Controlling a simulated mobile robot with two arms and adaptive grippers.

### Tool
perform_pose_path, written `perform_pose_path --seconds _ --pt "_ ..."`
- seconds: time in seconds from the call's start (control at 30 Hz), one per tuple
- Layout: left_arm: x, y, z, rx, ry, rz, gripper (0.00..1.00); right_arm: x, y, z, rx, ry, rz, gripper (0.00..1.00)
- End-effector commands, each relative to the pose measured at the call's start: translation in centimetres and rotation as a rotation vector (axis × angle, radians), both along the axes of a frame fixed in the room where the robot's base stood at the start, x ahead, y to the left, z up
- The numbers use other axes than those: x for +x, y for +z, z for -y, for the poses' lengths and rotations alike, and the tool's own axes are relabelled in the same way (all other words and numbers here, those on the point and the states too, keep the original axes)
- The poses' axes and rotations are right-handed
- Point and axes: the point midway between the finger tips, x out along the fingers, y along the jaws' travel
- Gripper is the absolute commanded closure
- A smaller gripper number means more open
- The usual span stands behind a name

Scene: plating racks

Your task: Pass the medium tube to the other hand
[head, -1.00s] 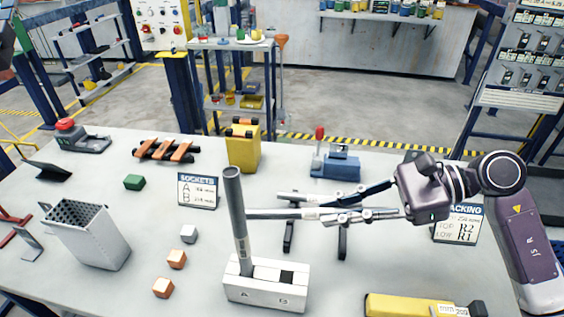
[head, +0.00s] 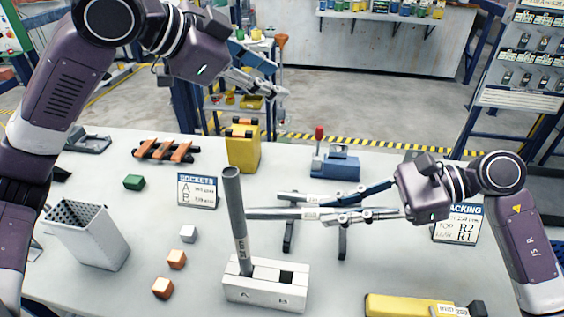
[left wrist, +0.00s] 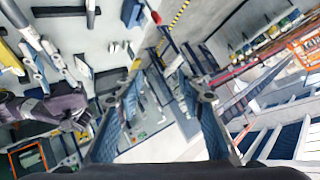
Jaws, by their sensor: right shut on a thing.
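A slim grey tube (head: 275,214) with a pale label, apparently the medium tube, lies level in my right gripper (head: 345,205), which is shut on it. The tube's left end comes up to a thicker upright tube (head: 234,200); I cannot tell whether they touch. The upright tube leans slightly in socket A of a white block (head: 265,292). Another tube (head: 298,197) lies just behind the held one, near dark supports (head: 289,236). My left gripper (head: 280,92) is raised beyond the table's far edge, empty, well away from the held tube. Its fingers are wide apart in the left wrist view (left wrist: 160,105).
A perforated grey bin (head: 90,240) stands at the left. Small cubes (head: 177,259) lie beside the block. A sockets sign (head: 198,190), a yellow holder (head: 243,150) and a blue device (head: 336,168) stand behind. A yellow case (head: 415,306) lies at the front right.

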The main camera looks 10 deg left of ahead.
Motion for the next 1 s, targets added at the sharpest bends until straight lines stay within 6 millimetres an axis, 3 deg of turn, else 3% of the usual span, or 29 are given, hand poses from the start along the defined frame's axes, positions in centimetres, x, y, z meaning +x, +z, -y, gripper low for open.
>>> perform_pose_path --seconds 0.03,0.13,0.3,0.4,0.67,1.0 --pt "-2.2 -0.6 1.9 0.038 -0.052 -0.055 0.64 0.0 0.1 0.0 0.001 0.000 0.001 1.00" --pt "-6.5 -2.5 4.2 0.126 -0.128 -0.179 0.64 0.0 0.1 0.0 0.001 0.000 0.001 1.00" --pt "-12.2 -5.1 5.2 0.279 -0.199 -0.338 0.64 0.0 0.1 0.0 0.001 0.000 0.001 1.00" --pt "-14.0 -5.9 5.1 0.337 -0.214 -0.389 0.64 0.0 0.1 0.0 0.001 0.000 0.001 1.00" --pt "-14.7 -8.0 5.5 0.373 -0.223 -0.422 0.64 0.0 0.1 0.0 0.001 0.000 0.001 1.00" --pt "-13.4 -13.8 7.8 0.371 -0.223 -0.422 0.64 0.0 0.1 0.0 0.001 0.000 0.001 1.00"
